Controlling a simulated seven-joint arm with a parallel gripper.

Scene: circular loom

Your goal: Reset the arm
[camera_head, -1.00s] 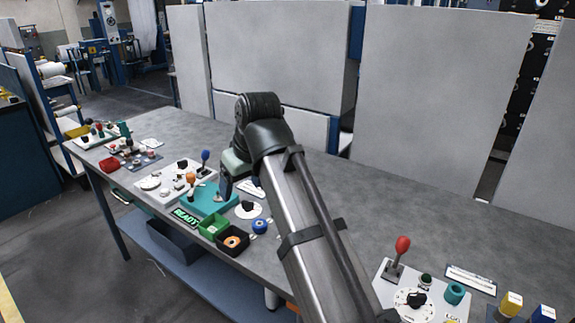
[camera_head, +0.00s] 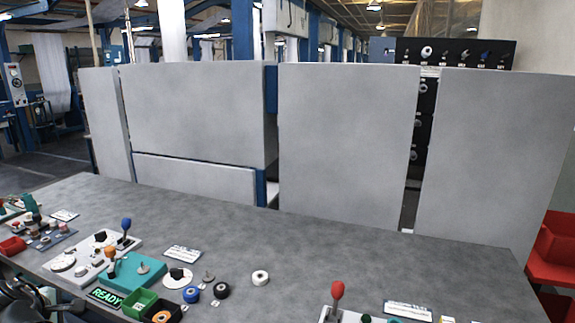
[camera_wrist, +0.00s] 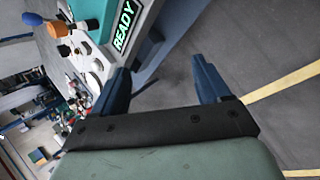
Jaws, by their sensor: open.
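My gripper (camera_wrist: 161,66) shows in the wrist view with its two blue fingers apart and nothing between them. It is beside the table's front edge, with the grey floor behind the fingers. The green READY sign (camera_wrist: 123,25) is just past the left finger in that view and also shows in the head view (camera_head: 105,297). A dark part of my arm (camera_head: 30,300) shows at the lower left corner of the head view. My fingers cannot be made out there.
The grey table (camera_head: 330,265) is clear in its middle and back. A teal block (camera_head: 135,272), a green bin (camera_head: 139,304), a blue-knobbed lever (camera_head: 126,226) and small rings stand at left. A red-knobbed lever (camera_head: 337,291) stands at front right. Grey panels (camera_head: 348,150) rise behind.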

